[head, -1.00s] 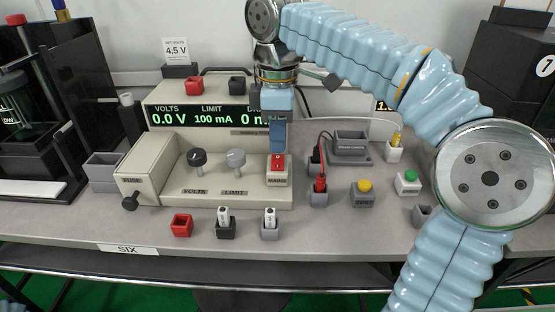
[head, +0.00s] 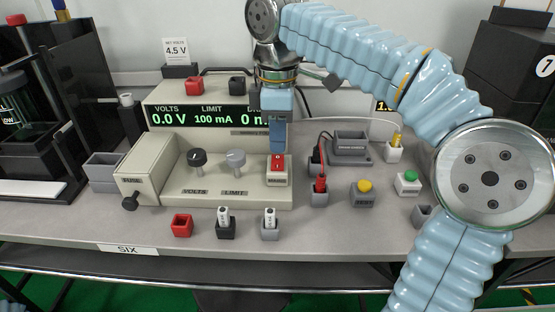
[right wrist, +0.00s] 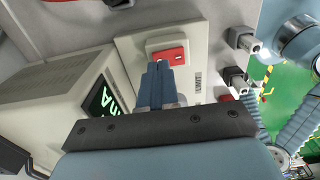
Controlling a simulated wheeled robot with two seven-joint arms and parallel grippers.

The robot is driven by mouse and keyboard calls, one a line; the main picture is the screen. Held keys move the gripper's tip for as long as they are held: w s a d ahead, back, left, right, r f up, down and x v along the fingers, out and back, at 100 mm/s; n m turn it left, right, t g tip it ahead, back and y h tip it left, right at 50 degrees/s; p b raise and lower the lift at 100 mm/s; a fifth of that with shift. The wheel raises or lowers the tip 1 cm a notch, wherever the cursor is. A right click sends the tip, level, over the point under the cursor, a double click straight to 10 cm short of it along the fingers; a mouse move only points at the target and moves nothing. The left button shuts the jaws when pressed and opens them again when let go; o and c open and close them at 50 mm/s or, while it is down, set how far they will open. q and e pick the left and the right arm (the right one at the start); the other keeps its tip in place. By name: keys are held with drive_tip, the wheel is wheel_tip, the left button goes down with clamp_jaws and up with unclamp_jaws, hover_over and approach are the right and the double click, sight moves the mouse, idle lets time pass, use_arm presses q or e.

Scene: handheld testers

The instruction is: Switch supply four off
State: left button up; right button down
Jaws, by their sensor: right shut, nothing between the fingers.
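A beige power supply (head: 140,152) stands on the bench, its lit green display (head: 198,117) reading 0.0 V and 100 mA, its right part hidden by my arm. Its red mains rocker switch (head: 277,165) is at the front right of the panel and also shows in the right wrist view (right wrist: 170,57). My right gripper (head: 278,147) is shut and empty, its fingertips (right wrist: 158,68) right at the switch; I cannot tell whether they touch it. The rocker's position is hard to read. The bench-edge label (head: 128,249) reads SIX. My left gripper is not in view.
Two knobs (head: 197,157) sit left of the switch. Red and dark sockets (head: 182,225) stand in front of the supply. A yellow-button box (head: 363,193) and a green-button box (head: 407,182) stand to the right. A fuse box (head: 140,172) is at the left.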

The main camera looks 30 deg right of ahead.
sight(278, 157)
drive_tip(key=shift+f+b, duration=0.65)
drive_tip(key=shift+f, duration=0.25)
idle(0.7)
drive_tip(key=shift+r, duration=0.1)
wheel_tip(278, 157, up, 5)
drive_tip(key=p, duration=0.5)
drive_tip(key=shift+r, duration=0.95)
